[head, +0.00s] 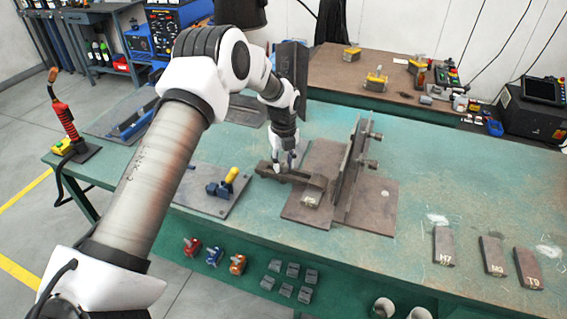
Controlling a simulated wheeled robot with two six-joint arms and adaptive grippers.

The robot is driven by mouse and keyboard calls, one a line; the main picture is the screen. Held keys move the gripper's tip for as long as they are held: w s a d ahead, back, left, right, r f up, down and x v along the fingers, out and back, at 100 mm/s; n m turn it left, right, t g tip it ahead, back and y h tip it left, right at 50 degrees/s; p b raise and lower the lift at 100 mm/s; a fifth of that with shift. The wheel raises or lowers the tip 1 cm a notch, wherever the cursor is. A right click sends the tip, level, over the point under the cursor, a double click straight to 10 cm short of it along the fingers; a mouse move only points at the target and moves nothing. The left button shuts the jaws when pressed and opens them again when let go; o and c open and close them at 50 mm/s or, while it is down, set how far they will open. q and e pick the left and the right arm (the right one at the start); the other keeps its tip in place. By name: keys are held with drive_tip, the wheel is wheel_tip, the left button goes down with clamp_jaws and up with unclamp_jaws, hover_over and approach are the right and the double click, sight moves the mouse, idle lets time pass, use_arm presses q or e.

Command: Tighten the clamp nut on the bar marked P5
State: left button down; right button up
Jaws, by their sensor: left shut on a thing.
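My left gripper (284,166) points down from above at a dark clamp bar (310,180). It is shut on a small part at that bar. The fingers hide this part, so I cannot tell whether it is the nut or the bar. The bar lies beside an upright steel plate (350,165) on a brown base plate (372,205). A small pale block (311,198) sits below the bar's right end; its marking is too small to read. I cannot read P5 anywhere. My right gripper is not in view.
The green table (440,170) is mostly clear at right. Blocks marked H7 (444,246), M3 (493,257) and one like T9 (528,268) lie there. A blue-yellow tool (224,185) lies on a grey plate left of the gripper. Two bolts (372,150) stick out from the upright plate.

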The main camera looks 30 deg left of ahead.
use_arm(q)
drive_tip(key=shift+s+f+m, duration=0.2)
drive_tip(key=shift+m, duration=0.6)
drive_tip(key=c, duration=0.8)
unclamp_jaws()
drive_tip(key=shift+w, duration=0.1)
drive_tip(key=shift+r, duration=0.1)
drive_tip(key=shift+w+r, duration=0.1)
drive_tip(key=shift+r, duration=0.4)
wheel_tip(320, 180, up, 11)
